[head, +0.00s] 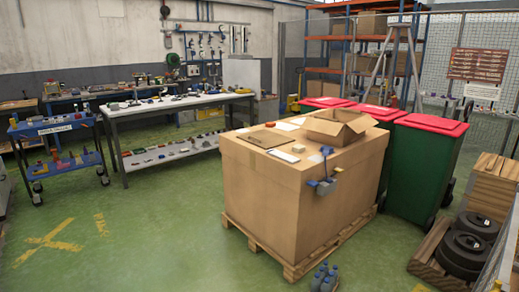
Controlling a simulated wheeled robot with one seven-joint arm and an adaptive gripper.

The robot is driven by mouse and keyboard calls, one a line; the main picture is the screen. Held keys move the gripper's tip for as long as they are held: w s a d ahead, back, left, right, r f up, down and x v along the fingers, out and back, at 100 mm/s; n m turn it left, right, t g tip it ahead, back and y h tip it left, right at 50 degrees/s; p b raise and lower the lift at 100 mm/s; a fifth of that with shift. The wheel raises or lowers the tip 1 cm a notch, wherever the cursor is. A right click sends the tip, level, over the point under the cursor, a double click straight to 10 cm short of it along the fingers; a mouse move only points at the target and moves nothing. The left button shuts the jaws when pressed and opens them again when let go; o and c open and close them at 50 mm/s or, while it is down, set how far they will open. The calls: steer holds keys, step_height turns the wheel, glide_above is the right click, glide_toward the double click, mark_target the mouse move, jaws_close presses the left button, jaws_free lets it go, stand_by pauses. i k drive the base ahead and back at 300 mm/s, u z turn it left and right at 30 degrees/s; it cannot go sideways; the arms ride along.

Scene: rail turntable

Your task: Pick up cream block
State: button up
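A small cream block (298,148) appears to lie on the top of the large cardboard box (285,200), near the middle of its front half. It is small in the head view, so its exact shape is hard to tell. A flat white piece (283,156) lies just in front of it and to the left. A flat brown cardboard piece (266,138) lies behind it to the left. My gripper is not in view.
The large box stands on a wooden pallet (262,246). An open carton (338,126) sits on its back right. A blue and grey tool (325,186) hangs at its front right corner. Red-lidded bins (425,165) stand right.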

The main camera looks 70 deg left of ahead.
mark_target(298, 148)
steer(key=u, duration=2.05)
steer(key=i, duration=2.3)
steer(key=u, duration=0.3)
